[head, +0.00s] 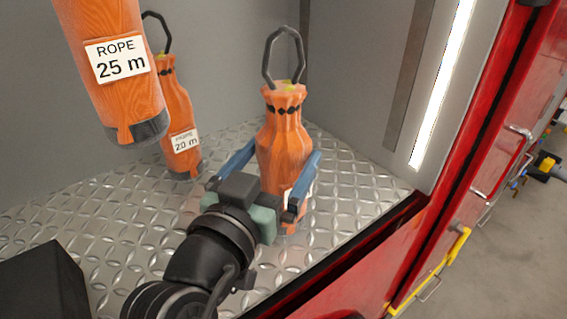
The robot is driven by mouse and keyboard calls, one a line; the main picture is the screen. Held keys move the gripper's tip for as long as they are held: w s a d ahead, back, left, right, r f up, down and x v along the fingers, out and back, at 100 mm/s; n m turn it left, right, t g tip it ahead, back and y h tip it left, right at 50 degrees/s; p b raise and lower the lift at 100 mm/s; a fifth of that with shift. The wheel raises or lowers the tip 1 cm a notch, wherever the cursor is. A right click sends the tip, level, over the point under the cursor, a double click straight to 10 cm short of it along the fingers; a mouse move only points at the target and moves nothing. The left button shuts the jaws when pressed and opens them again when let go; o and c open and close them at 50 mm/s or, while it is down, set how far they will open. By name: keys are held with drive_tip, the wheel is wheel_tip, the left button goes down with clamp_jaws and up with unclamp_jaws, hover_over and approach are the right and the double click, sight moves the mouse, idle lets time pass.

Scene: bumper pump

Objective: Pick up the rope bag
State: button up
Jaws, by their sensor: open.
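An orange rope bag (282,140) with a dark carry loop on top stands upright on the metal floor of the compartment. My gripper (279,158) is open, with one blue finger on each side of this bag's body. I cannot tell whether the fingers touch it. My gripper hides the lower front of the bag and most of its white label. A second rope bag (178,108), labelled 20 m, stands further back on the left. A third rope bag (110,50), labelled 25 m, is nearer at the upper left, its top cut off by the frame.
The diamond-plate floor (356,192) is clear to the right of the bag. A lit strip (443,85) and red door frame (465,170) bound the right side. A black box (42,284) sits at the lower left. Grey walls (225,60) close the back.

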drive_tip(key=shift+x, duration=1.05)
clamp_jaws()
drive_tip(key=shift+r, duration=0.2)
